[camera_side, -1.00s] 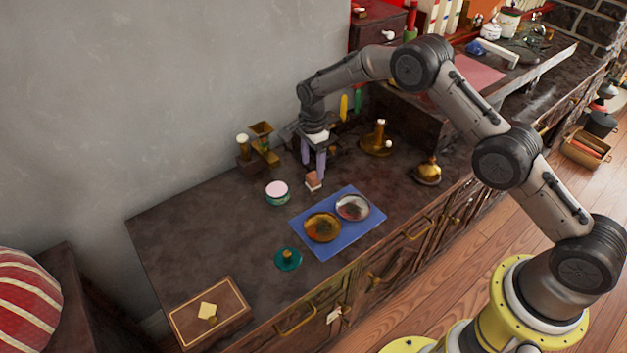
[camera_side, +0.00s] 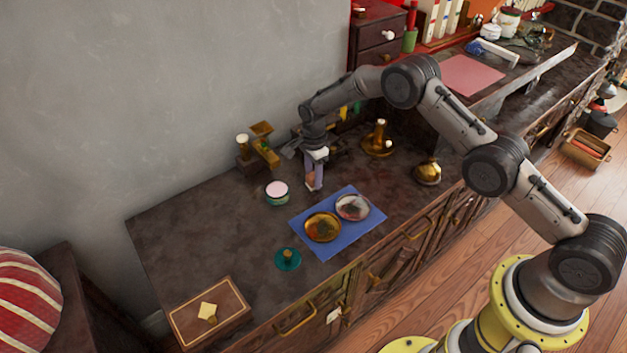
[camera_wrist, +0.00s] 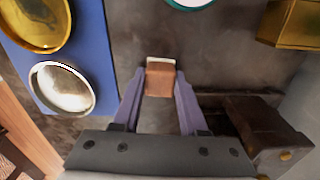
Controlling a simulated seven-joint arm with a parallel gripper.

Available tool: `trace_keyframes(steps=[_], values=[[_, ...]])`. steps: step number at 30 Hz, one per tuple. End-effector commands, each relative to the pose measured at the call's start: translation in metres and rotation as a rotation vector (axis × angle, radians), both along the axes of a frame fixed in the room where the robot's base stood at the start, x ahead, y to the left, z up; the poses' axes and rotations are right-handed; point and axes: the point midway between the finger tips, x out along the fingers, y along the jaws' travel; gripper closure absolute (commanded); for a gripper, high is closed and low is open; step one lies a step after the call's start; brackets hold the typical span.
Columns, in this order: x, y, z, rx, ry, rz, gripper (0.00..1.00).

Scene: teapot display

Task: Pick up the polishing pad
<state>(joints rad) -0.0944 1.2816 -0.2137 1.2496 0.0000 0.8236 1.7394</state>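A small block with a reddish-brown body and a pale edge, which I take for the polishing pad (camera_wrist: 160,80), lies between my fingers in the wrist view. In the side view the pad (camera_side: 311,180) stands on the dark worktop and is partly covered by my fingers. My gripper (camera_side: 315,183) points down over it with its two lilac fingers on either side. In the wrist view the fingertips of my gripper (camera_wrist: 160,85) lie close along the pad's sides. I cannot tell whether they touch it.
A blue mat (camera_side: 327,250) with an amber dish (camera_side: 322,227) and a silvery dish (camera_side: 352,207) lies in front. A pink-topped tin (camera_side: 277,192) stands left. A brass-and-wood piece (camera_side: 257,150) is behind. A teal knobbed disc (camera_side: 288,259) lies nearer the front.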

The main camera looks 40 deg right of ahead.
Motion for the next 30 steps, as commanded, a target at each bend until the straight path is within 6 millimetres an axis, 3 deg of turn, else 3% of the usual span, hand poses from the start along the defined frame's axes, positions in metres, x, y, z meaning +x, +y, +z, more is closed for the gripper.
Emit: trace_keyframes(steps=[1,6,20,26,30], values=[[0.0,0.0,0.0,0.0,0.0,0.0,0.69],[0.0,0.0,0.0,0.0,0.0,0.0,1.0],[0.001,0.0,0.008,0.0,-0.002,0.0,1.0],[0.001,0.0,0.032,0.0,-0.003,0.0,1.0],[-0.015,-0.001,0.051,0.0,-0.002,0.0,1.0]])
